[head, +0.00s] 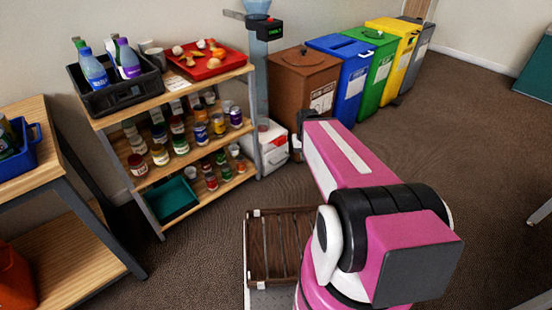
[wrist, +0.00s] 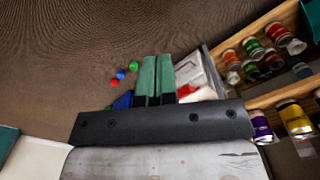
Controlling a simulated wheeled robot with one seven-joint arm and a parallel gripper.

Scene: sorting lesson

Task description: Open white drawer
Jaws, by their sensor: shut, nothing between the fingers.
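A white box-like unit (head: 273,157) stands on the floor at the right end of the shelf in the head view, with a red patch near its top. I cannot make out a drawer front or handle on it, and my arm stands close to its right side. In the wrist view a white and red shape (wrist: 192,76), likely the same unit, lies just right of the fingers. My gripper (wrist: 156,80) shows there as two green fingers side by side, shut and empty. I cannot tell whether they touch the unit. In the head view the fingers are hidden.
A wooden shelf (head: 185,92) holds jars, a black crate (head: 117,88) and a red tray (head: 207,63). Several coloured bins, including a brown one (head: 300,80), line the wall. A wooden table (head: 62,220) stands left. Small coloured balls (wrist: 121,73) show beyond the fingers.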

